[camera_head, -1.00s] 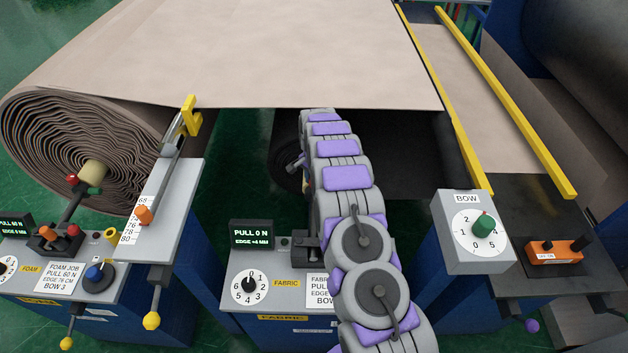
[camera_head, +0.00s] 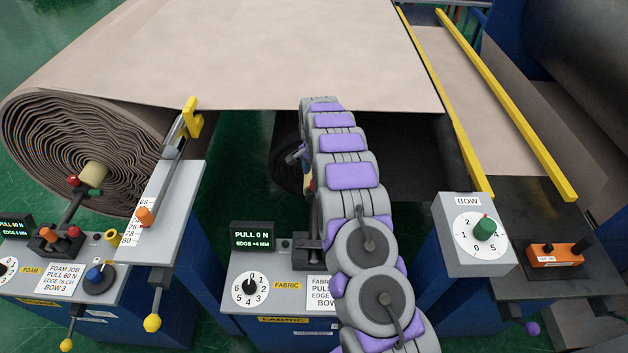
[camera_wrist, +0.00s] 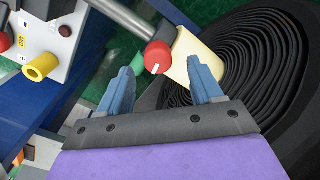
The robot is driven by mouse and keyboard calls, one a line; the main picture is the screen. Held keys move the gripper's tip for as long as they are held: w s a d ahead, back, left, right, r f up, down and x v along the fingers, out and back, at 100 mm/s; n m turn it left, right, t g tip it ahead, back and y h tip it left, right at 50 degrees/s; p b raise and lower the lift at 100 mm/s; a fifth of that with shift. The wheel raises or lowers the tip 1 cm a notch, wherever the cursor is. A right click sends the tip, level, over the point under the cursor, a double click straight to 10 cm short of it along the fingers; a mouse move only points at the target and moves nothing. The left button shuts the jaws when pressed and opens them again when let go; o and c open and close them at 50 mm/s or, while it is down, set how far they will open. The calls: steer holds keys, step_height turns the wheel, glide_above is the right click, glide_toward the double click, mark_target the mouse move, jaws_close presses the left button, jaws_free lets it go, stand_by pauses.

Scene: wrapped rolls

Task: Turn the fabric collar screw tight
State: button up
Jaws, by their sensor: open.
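A round red knob with a white mark (camera_wrist: 158,55), which looks like the fabric collar screw, sits at the end of a grey bar in the wrist view. It is beside the pale core (camera_wrist: 193,50) of the black fabric roll (camera_wrist: 268,60). My gripper (camera_wrist: 160,67) is open, with its two blue fingers on either side of the knob's near side. I cannot tell whether either finger touches it. Part of the black roll (camera_head: 288,165) shows left of the arm.
The fabric panel's display (camera_head: 252,236) reads PULL 0 N and EDGE +4 MM. Its dial (camera_head: 250,286) is below. The foam stand (camera_head: 165,215) is on the left and the BOW box (camera_head: 462,250) on the right. A yellow cylinder (camera_wrist: 41,66) shows at the wrist view's left.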

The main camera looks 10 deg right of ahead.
step_height(320, 180, up, 13)
steer(key=shift+f, duration=0.2)
stand_by(0.5)
steer(key=s+a+r+n+b, duration=0.1)
steer(key=s+r+n+b, duration=0.15)
steer(key=s+r, duration=0.65)
steer(key=s+a+r+n+b, duration=0.1)
steer(key=s+r+n, duration=0.25)
steer(key=s, duration=1.25)
steer(key=s+d+f+n+g+b, duration=0.1)
steer(key=s+f+n, duration=0.1)
steer(key=s, duration=1.2)
steer(key=s+d+f+n+b, duration=0.1)
steer(key=s+f+n+b, duration=0.1)
steer(key=s, duration=1.3)
steer(key=shift+d+f+n+g, duration=0.3)
steer(key=shift+f+n+g, duration=0.1)
steer(key=shift+f, duration=0.25)
